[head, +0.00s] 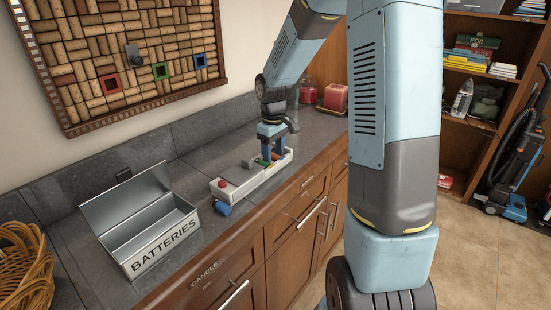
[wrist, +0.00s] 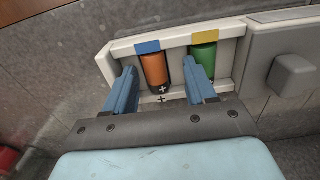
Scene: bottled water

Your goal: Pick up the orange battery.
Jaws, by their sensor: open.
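The orange battery (wrist: 154,69) sits upright in the picture in a slot of the white battery holder (wrist: 118,50), under a blue mark. A green battery (wrist: 204,62) lies in the slot to its right, under a yellow mark. My gripper (wrist: 161,79) is open, with one blue finger left of the orange battery and the other to its right, in front of the green one. I cannot tell whether the fingers touch anything. In the head view my gripper (head: 270,158) is low over the holder (head: 241,187) on the grey counter, and largely hides the batteries there.
An open metal box marked BATTERIES (head: 157,245) stands left of the holder. A wicker basket (head: 25,270) is at the far left. A red button (head: 222,184) and a blue object (head: 222,208) are at the holder's near end. Red candles (head: 335,97) stand farther back.

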